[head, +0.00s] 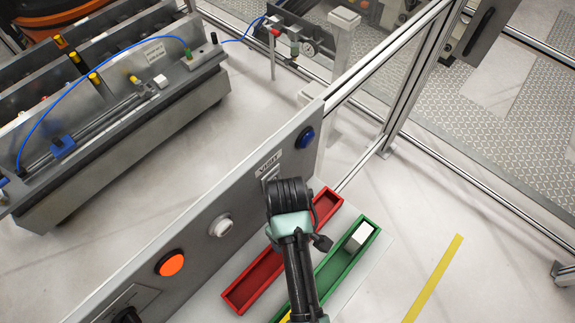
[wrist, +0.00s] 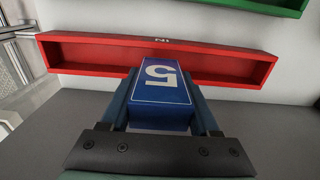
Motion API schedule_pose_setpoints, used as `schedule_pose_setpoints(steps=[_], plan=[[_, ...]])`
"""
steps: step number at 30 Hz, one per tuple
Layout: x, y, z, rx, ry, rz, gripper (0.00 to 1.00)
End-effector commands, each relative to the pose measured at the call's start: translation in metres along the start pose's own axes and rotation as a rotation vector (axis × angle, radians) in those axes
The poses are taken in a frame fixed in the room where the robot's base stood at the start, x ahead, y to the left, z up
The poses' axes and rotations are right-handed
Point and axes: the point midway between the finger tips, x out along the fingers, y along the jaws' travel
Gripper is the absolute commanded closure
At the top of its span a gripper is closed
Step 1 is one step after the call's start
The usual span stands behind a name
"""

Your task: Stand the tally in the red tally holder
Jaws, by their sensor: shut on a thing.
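The tally is a blue block with a white 5 on its face. It shows in the wrist view (wrist: 160,88) between the two fingers of my gripper (wrist: 159,78), which is shut on it. The red tally holder (wrist: 90,58) is a long, shallow tray with a small label on its rim, beyond the fingers. The tally's far end overlaps the middle of its near wall in the picture; I cannot tell whether they touch. In the head view the red tally holder (head: 250,288) lies beside the grey panel, partly covered by my arm. The tally is hidden there.
A green holder (head: 338,262) lies parallel to the red one, with a white block (head: 358,238) in it. The upright grey panel (head: 195,255) carries an orange button (head: 170,263), a white button (head: 221,225) and a blue button (head: 306,138). Open floor lies to the right.

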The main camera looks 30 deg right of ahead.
Motion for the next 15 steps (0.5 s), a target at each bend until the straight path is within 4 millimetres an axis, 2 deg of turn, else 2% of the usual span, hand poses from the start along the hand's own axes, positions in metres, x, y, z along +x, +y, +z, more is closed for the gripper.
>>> schedule_pose_setpoints(steps=[7, 15], plan=[[0.034, 0.000, 0.001, 0.001, -0.003, -0.002, 0.96], [0.040, 0.000, 0.001, 0.001, 0.000, 0.000, 0.96]])
